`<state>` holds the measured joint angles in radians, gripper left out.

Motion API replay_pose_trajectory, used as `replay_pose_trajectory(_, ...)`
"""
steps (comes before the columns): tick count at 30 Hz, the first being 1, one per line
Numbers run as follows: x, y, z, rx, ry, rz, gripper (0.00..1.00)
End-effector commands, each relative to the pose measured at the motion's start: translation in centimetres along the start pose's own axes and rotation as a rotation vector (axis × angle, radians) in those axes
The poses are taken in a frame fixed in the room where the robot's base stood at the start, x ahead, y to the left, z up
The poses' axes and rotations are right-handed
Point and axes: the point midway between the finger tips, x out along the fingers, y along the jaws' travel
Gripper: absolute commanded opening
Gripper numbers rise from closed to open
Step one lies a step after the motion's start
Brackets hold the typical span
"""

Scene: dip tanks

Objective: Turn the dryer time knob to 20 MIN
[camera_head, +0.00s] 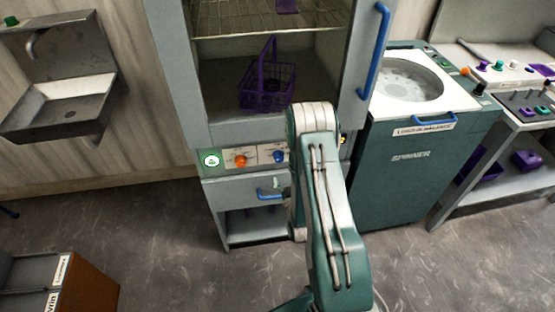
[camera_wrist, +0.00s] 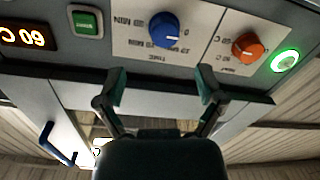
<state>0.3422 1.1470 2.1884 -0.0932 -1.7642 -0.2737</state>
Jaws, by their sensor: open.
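The dryer's blue knob (camera_wrist: 165,28) sits on a white label plate in the wrist view, which shows the panel upside down. Its printed TIME and MIN marks are small and blurred, so I cannot tell its exact setting. In the head view the blue knob (camera_head: 279,156) is on the panel below the dryer chamber, just left of my arm. My gripper (camera_wrist: 163,85) is open and empty. Its two fingertips are apart, below the blue knob in the wrist picture, and not touching it. In the head view my arm mostly hides the gripper.
An orange temperature knob (camera_wrist: 247,47) is beside the blue one, with a lit green button (camera_wrist: 285,60) beyond. A green button (camera_wrist: 85,20) and a 60 C display (camera_wrist: 22,36) are on the other side. A blue drawer handle (camera_head: 268,194) is below; a spinner (camera_head: 411,156) stands right.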

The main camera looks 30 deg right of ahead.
Motion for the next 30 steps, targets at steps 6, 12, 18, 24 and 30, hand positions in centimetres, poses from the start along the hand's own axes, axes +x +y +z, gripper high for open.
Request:
replay_pose_trajectory(6,4.1,-0.6,-0.4,-0.007,0.005,-0.001,0.88)
replay_pose_trajectory(12,7.2,-0.7,-0.4,-0.008,0.004,-0.002,0.88)
replay_pose_trajectory(18,8.6,-0.4,-0.2,-0.004,0.0,-0.002,0.88)
replay_pose_trajectory(24,8.6,-0.5,-0.2,-0.005,0.0,-0.002,0.88)
replay_pose_trajectory(30,8.6,-0.6,-0.3,-0.007,0.001,-0.002,0.16)
